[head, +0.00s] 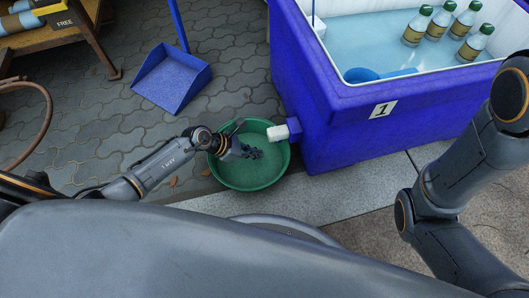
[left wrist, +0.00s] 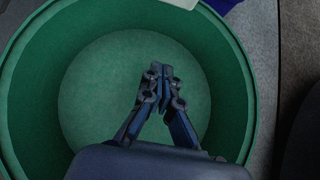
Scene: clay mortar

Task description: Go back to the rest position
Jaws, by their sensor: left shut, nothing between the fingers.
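My left gripper (head: 256,153) is over the green basin (head: 238,181), inside the outline of its rim in the head view. In the left wrist view the fingers of the left gripper (left wrist: 162,76) meet at the tips, with nothing between them. The round green basin (left wrist: 90,90) fills most of that view and looks empty. My right arm comes in at the right of the head view, but its gripper is outside the frame.
A blue cooler (head: 335,125) marked 1 stands right of the basin, holding several bottles (head: 466,22) and liquid. Its white spout (head: 284,130) reaches over the basin rim. A blue dustpan (head: 172,80) lies on the paving. A wooden rack (head: 60,38) stands upper left.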

